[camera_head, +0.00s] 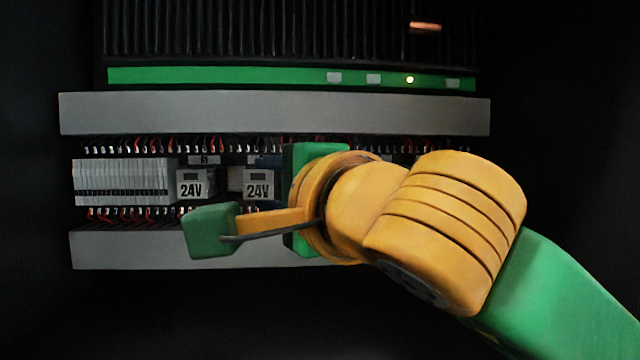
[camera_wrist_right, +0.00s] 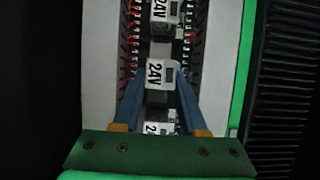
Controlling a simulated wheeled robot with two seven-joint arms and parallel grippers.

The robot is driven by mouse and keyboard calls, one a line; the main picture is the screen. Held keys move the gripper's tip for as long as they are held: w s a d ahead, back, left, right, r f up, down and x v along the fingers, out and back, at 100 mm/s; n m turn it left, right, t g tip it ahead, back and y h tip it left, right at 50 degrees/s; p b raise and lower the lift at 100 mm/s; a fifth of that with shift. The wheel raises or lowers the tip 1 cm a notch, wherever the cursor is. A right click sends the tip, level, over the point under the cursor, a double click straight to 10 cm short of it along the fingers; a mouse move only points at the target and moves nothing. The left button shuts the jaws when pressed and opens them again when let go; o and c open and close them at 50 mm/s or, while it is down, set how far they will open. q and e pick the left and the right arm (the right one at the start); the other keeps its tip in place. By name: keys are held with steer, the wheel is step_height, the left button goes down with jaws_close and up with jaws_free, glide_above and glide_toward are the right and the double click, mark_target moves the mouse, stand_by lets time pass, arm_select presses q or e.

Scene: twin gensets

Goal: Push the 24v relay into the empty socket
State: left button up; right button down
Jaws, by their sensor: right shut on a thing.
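My right gripper (camera_wrist_right: 160,80) has its two blue fingers on either side of a 24V relay (camera_wrist_right: 154,72) in the right wrist view, and is shut on it. The relay is pale grey with a black 24V label. In the head view this relay (camera_head: 258,184) shows just left of my right gripper (camera_head: 280,178), at the relay row. Another 24V relay (camera_head: 192,185) sits to its left. A third labelled relay (camera_wrist_right: 152,129) shows partly above the green palm in the wrist view. The empty socket cannot be made out; how deep the held relay sits is unclear. My left gripper is not in view.
Grey ducts run above (camera_head: 270,114) and below (camera_head: 130,250) the row. Red and black wires line both edges of the row. A block of slim grey modules (camera_head: 122,182) stands at the left.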

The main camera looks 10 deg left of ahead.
steer(key=shift+w+a, duration=0.15)
steer(key=shift+w, duration=0.4)
stand_by(1.6)
steer(key=shift+c, duration=1.8)
jaws_free()
